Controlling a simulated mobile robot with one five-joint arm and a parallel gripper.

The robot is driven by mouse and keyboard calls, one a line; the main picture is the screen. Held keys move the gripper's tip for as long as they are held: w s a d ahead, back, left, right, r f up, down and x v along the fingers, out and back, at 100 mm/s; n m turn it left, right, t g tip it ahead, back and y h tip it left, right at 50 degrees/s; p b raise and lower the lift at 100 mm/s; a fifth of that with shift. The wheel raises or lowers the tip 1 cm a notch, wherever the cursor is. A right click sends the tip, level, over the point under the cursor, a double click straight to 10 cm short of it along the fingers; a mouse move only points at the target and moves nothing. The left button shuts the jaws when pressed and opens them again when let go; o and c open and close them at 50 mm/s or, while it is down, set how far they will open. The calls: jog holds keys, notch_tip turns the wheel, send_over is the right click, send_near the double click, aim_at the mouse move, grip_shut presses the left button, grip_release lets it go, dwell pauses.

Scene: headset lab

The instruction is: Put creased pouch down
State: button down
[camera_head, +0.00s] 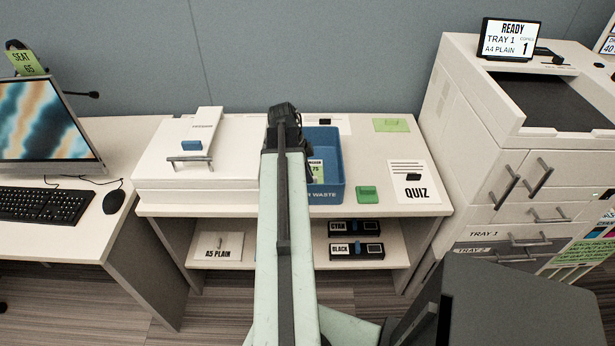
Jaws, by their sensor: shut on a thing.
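My gripper (283,113) is at the far end of my pale green arm, over the left side of the blue waste tub. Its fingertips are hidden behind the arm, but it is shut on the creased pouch. Little or nothing of the pouch can be made out. A small white and green printed piece (315,171), its text partly cut off by the arm, shows against the inside of the tub. I cannot tell whether it is part of the pouch. The blue waste tub (332,145) stands on the counter, its left part hidden.
A white lidded machine (180,165) stands left of the tub. A green block (367,194), a green sheet (391,125) and a QUIZ sheet (414,170) lie to the right. The counter (365,150) has bare patches between them. A tall printer (470,150) borders the right.

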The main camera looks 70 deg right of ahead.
jog(key=c, duration=1.5)
grip_release()
jog(key=p+v, duration=1.2)
jog(key=shift+r, duration=0.15)
